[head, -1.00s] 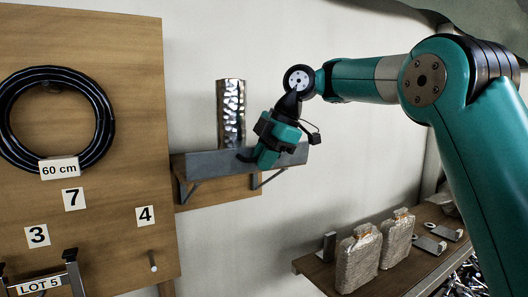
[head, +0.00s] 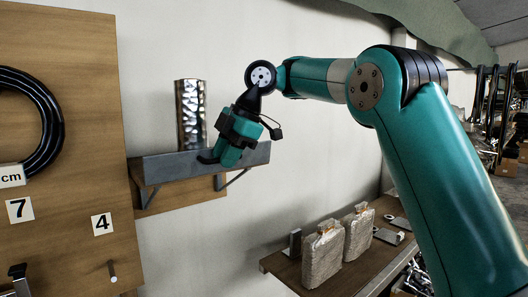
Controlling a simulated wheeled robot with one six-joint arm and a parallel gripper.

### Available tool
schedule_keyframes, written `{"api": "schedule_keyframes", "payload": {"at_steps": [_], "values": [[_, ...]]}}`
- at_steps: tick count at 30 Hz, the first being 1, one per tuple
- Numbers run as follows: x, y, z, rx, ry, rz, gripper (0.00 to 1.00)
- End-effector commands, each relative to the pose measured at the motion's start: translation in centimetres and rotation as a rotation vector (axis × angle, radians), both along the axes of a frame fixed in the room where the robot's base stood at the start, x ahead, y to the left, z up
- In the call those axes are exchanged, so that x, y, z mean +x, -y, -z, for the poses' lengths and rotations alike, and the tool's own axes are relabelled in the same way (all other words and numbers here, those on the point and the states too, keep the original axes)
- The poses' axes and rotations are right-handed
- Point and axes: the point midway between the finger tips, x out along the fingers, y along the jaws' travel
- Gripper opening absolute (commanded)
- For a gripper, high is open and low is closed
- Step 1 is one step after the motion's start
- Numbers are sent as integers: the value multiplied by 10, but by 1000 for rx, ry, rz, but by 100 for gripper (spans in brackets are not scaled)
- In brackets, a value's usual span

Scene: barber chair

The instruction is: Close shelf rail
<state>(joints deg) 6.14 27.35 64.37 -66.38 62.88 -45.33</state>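A small wall shelf with a grey metal rail (head: 165,168) along its front hangs in the middle left of the head view. A shiny, dented metal cylinder (head: 190,115) stands upright on it, behind the rail. My teal and black gripper (head: 212,158) is at the right half of the rail, pointing down and to the left. A dark curved finger lies at the rail's top edge, and it looks to be touching. The gripper body hides part of the rail and shelf. I cannot see the gap between the fingers.
A wooden board (head: 85,130) with a black hose coil (head: 45,130) and number tags stands left of the shelf. Below right, a wooden bench (head: 280,265) holds two wrapped bottle-shaped blocks (head: 322,255) and small metal parts. The wall between shelf and bench is clear.

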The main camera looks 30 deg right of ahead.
Motion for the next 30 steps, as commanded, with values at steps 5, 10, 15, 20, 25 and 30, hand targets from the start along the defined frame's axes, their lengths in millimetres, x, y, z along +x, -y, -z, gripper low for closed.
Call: {"api": "schedule_keyframes", "payload": {"at_steps": [5,10,15,20,25,30], "values": [[-4,11,-16,-9,5,1,22],[-26,53,-14,-9,1,9,22],[-45,86,-17,-8,0,7,22],[-55,107,-17,-8,0,4,22],[-60,116,-16,-8,1,1,22],[-60,116,-15,-8,1,0,22]]}}
